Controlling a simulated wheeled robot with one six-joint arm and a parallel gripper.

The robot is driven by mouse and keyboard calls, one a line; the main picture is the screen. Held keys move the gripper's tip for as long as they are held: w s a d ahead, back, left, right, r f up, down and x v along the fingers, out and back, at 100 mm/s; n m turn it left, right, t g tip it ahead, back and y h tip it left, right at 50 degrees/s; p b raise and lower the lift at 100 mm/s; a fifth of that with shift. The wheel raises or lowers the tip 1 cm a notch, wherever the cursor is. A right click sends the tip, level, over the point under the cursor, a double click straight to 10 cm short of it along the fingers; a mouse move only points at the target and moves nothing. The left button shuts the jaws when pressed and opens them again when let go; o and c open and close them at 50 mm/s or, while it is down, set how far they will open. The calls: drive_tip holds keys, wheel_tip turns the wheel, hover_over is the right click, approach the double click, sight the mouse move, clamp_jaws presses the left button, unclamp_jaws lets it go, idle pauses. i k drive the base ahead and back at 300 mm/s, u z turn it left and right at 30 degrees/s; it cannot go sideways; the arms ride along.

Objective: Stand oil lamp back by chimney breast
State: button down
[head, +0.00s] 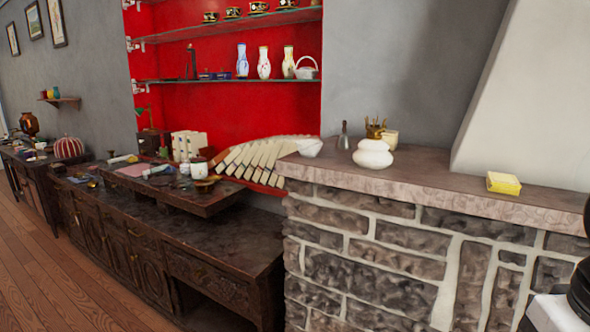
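I cannot surely pick out the oil lamp. A small glass vessel with a dark narrow neck (344,137) stands upright on the stone ledge (440,187). Beside it are a squat white pot (373,155) and a gold spiky piece (375,128). A rounded copper-brown vessel (28,123) stands far left on a dark cabinet. The pale sloping chimney breast (530,95) rises from the ledge at the right. Black and white parts of my arm show at the lower right edge, but my gripper's fingers are not in view.
A yellow block (503,183) lies on the ledge before the chimney breast. A white bowl (309,147) sits at the ledge's left end. A long dark sideboard (225,240) holds books, jars and small items. Red-backed glass shelves hold vases (264,63) and cups. Wooden floor (35,265) is clear at left.

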sight(374, 154)
drive_tip(key=u, duration=0.2)
drive_tip(key=k, duration=0.6)
drive_tip(key=u, duration=0.85)
drive_tip(key=i, duration=1.35)
drive_tip(key=z, duration=0.7)
